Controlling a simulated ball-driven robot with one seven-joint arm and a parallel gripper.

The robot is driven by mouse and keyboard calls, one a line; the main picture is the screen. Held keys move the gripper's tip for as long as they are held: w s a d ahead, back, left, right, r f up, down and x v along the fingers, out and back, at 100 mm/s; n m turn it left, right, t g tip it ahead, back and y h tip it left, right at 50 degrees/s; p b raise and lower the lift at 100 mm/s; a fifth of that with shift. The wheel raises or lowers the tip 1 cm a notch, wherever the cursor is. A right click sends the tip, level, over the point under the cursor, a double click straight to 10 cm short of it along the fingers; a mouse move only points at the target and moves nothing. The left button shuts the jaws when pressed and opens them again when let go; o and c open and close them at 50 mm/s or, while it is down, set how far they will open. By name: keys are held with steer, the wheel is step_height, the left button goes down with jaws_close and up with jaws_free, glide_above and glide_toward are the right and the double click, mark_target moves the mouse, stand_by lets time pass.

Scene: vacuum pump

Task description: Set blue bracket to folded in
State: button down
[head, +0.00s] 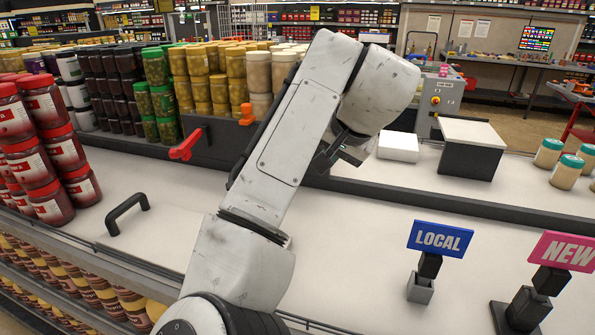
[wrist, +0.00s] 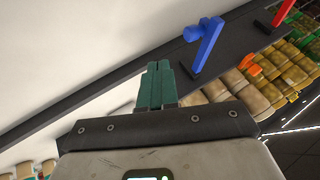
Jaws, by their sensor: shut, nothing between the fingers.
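The blue bracket (wrist: 207,45) shows in the wrist view, on the dark ledge above and right of my fingers. It has a long slanted bar and a short stub pointing left. In the head view I cannot see it; my arm covers part of the ledge. My gripper (wrist: 158,66) is shut and empty, its two green fingers side by side. The fingertips are apart from the bracket, to its lower left in the wrist view. In the head view my gripper (head: 351,154) is partly hidden behind my arm, above the counter's dark ledge.
A red bracket (head: 186,146) stands on the same ledge and shows in the wrist view (wrist: 283,12). An orange piece (head: 246,115) sits by stacked jars (head: 207,75). A blue LOCAL sign (head: 440,238) and pink NEW sign (head: 568,251) stand right. A black handle (head: 127,212) is left.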

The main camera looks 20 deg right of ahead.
steer(key=w+a+f+p, duration=0.2)
steer(key=w+a+f, duration=0.1)
steer(key=w+f, duration=0.3)
steer(key=shift+w+a+f, duration=0.15)
steer(key=shift+w+f, duration=0.1)
steer(key=shift+w, duration=0.6)
steer(key=shift+a, duration=0.15)
